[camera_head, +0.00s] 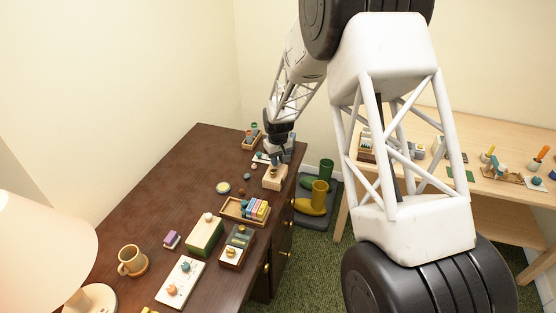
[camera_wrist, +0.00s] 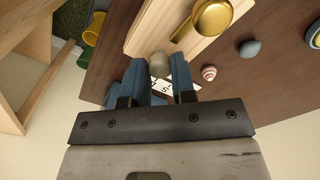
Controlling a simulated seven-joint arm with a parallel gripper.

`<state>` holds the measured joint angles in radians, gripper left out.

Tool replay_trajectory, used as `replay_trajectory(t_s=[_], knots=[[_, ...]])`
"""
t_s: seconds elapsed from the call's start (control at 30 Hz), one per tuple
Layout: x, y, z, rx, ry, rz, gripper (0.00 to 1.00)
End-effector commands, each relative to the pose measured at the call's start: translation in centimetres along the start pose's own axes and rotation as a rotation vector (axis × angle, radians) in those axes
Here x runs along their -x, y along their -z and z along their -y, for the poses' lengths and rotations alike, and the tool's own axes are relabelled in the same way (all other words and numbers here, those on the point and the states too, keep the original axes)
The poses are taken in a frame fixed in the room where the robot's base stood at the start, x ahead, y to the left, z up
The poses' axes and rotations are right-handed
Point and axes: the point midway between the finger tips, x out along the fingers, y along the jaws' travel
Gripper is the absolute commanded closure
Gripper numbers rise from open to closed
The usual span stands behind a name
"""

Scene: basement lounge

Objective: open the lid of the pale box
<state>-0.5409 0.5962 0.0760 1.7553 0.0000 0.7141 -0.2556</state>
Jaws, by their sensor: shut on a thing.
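The pale box (camera_head: 274,181) stands near the right edge of the dark desk, toward its far end. In the wrist view its pale wooden surface (camera_wrist: 180,30) fills the top middle, with a round brass part (camera_wrist: 211,17) on it. My gripper (camera_head: 279,158) is right over the box, reaching down from behind. In the wrist view my gripper (camera_wrist: 156,76) has its blue fingers on either side of a small grey-tan knob (camera_wrist: 159,63) at the box's edge, shut on it. Whether the lid is raised is too small to tell.
The dark desk (camera_head: 155,190) holds a wooden tray of coloured blocks (camera_head: 232,210), a green box (camera_head: 205,240), a mug (camera_head: 131,260) and a lamp (camera_head: 45,245). A pale workbench (camera_head: 490,185) is farther right.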

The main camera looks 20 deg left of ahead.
Motion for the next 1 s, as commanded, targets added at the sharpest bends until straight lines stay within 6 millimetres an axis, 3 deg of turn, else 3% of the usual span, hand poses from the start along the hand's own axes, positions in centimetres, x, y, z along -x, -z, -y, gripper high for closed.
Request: replay_trajectory(t_s=[0.27, 0.73, 1.0], knots=[[0.1, -0.7, 0.7, 0.0, 0.0, 0.0, 1.0], [0.1, -3.8, 3.9, 0.001, 0.0, 0.0, 1.0], [0.1, -4.2, 4.2, 0.0, 0.0, -0.001, 1.0]])
